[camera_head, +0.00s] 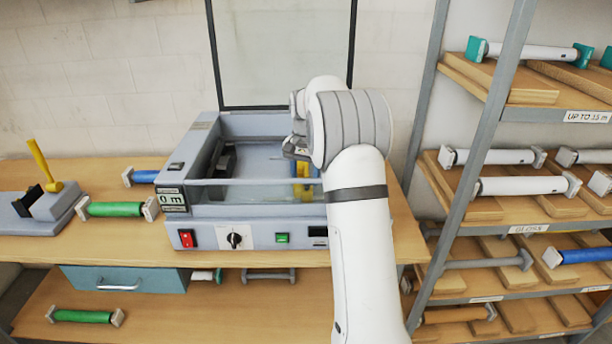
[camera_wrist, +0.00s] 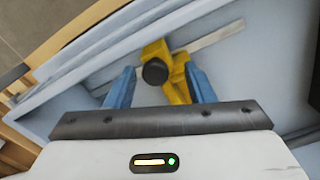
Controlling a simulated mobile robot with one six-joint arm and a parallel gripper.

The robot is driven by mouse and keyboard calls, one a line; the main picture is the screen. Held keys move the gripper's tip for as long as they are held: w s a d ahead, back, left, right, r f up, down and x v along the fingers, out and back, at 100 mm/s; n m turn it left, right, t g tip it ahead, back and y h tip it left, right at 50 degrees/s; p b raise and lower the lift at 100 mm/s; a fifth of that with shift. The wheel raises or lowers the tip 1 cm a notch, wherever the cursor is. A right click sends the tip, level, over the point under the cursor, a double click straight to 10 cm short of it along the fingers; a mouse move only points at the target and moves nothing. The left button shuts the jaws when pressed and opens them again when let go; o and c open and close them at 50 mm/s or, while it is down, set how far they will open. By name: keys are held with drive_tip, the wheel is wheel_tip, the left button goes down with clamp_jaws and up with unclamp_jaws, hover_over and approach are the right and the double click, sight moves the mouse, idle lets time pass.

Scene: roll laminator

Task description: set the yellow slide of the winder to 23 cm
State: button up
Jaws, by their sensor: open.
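The yellow slide (camera_wrist: 174,82) with a round black knob (camera_wrist: 155,71) sits on a pale strip (camera_wrist: 217,34) inside the grey machine. In the head view the slide (camera_head: 303,182) shows at the right of the machine's bay, partly hidden by my arm. My gripper (camera_wrist: 159,69) is open, with its blue fingers on either side of the slide. The right finger looks very near the yellow part; I cannot tell whether it touches. The left finger is apart from it. Scale marks on the strip are too small to read.
The machine (camera_head: 262,212) has a clear front panel, a red switch (camera_head: 187,238), a black dial (camera_head: 235,237) and a green button (camera_head: 282,238). A green roll (camera_head: 115,209) lies left of it. A shelf rack (camera_head: 478,130) with rolls stands at right.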

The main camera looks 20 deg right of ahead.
wheel_tip(320, 180, up, 7)
drive_tip(key=shift+r+b, duration=0.1)
drive_tip(key=shift+b, duration=0.45)
drive_tip(key=shift+r, duration=0.25)
drive_tip(key=shift+s+a+r, duration=0.1)
drive_tip(key=shift+s, duration=0.1)
drive_tip(key=s+a+r+n+t, duration=0.1)
drive_tip(key=s+a+r+n, duration=0.1)
drive_tip(key=s+a, duration=0.5)
drive_tip(key=s+a+r+n+t, duration=0.1)
drive_tip(key=s+a+n, duration=0.15)
drive_tip(key=s, duration=0.85)
drive_tip(key=s+a+f+n, duration=0.2)
drive_tip(key=s+f, duration=0.1)
drive_tip(key=s, duration=0.5)
drive_tip(key=s+a+f+n+t+b, duration=0.1)
drive_tip(key=s+f, duration=0.3)
drive_tip(key=s, duration=0.5)
drive_tip(key=shift+s+a+f+n, duration=0.15)
drive_tip(key=shift+a+f+n, duration=0.1)
drive_tip(key=shift+a+n, duration=0.3)
drive_tip(key=shift+c, duration=0.3)
